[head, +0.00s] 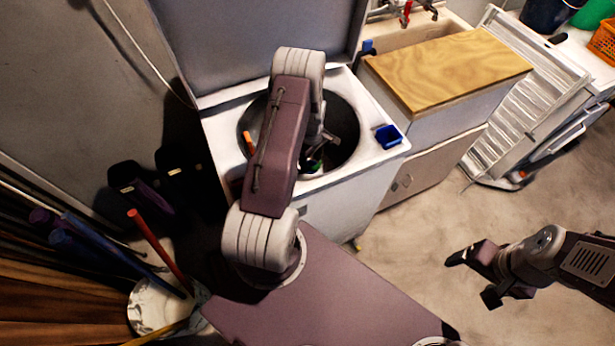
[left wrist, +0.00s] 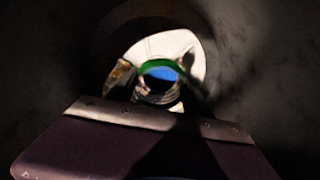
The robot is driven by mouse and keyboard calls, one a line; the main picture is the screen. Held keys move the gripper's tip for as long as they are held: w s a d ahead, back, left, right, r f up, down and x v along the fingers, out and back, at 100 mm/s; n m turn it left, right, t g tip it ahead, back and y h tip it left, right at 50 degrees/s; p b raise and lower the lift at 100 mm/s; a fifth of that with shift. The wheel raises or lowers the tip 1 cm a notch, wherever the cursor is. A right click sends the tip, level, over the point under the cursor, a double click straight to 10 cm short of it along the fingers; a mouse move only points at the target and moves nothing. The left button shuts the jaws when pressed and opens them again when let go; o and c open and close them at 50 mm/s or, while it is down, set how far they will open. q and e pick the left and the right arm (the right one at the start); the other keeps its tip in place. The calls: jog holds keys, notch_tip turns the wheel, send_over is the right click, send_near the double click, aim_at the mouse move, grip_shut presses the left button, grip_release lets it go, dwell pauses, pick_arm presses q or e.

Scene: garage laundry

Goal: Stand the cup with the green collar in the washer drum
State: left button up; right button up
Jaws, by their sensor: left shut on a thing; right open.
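The washer (head: 345,205) is a white top-loader with its lid up. Its round dark drum (head: 345,125) is open at the top. My left arm reaches over it, and my left gripper (head: 314,155) is down inside the drum opening, mostly in shadow. In the left wrist view a cup with a green collar (left wrist: 148,66) and a blue inside shows between the fingers; my left gripper is shut on it. Only a bit of green shows in the head view (head: 316,167). Whether the cup touches the drum floor is hidden. My right gripper (head: 474,276) is open and empty, above the floor.
An orange stick-like thing (head: 249,143) shows at the drum's left edge. A small blue container (head: 388,136) sits on the washer's right rim. A wood-topped cabinet (head: 445,68) stands to the right. A white bucket (head: 150,308) and poles stand at lower left.

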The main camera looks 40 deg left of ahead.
pick_arm(q)
notch_tip(320, 180, down, 10)
jog(key=shift+r, duration=0.1)
dwell(0.4)
jog(key=shift+b, duration=0.3)
jog(key=shift+f+b, duration=0.55)
jog(key=shift+f, duration=0.1)
jog(key=o, duration=1.3)
jog(key=shift+r, duration=0.1)
